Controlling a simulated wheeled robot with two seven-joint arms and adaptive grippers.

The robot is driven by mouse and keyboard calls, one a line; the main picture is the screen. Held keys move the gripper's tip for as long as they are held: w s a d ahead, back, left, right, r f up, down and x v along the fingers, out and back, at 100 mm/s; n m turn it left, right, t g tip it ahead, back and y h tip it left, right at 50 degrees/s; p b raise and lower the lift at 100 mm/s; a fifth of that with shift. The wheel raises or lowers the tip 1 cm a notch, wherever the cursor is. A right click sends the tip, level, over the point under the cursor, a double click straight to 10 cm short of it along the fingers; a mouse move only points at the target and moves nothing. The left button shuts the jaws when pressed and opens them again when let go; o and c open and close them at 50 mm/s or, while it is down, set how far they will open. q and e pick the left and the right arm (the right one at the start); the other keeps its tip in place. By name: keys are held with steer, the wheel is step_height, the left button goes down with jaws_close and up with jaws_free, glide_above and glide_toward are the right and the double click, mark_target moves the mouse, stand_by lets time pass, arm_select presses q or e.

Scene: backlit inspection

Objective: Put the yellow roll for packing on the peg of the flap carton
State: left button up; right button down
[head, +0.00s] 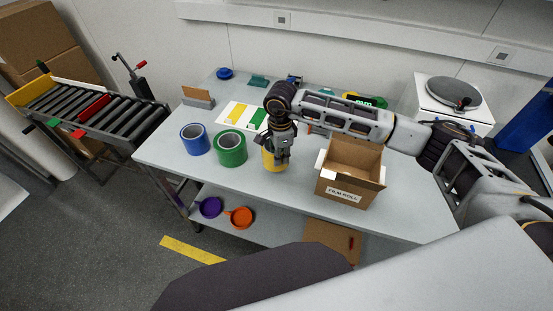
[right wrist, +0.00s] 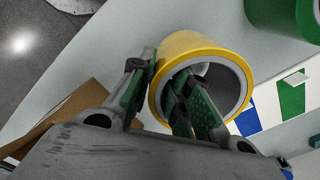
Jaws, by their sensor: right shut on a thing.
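The yellow roll (head: 267,161) is at the middle of the table, just left of the flap carton. My right gripper (head: 281,161) comes down over it from above. In the right wrist view the yellow roll (right wrist: 235,58) shows its open ring. One finger of the right gripper (right wrist: 160,78) is outside the wall and the other inside the hole, shut on the wall. I cannot tell whether the roll touches the table. The open flap carton (head: 348,194) carries a "FILM ROLL" label. Its peg is not visible. My left gripper is not in view.
A green roll (head: 231,152) and a blue roll (head: 195,139) stand left of the yellow one. A roller conveyor (head: 92,108) is at the left, a round turntable (head: 453,93) at the back right. The table's front left is clear.

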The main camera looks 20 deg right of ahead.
steer(key=shift+r+p, duration=0.35)
steer(key=shift+r, duration=0.85)
steer(key=c, duration=2)
jaws_free()
jaws_close()
steer(key=shift+n, duration=0.4)
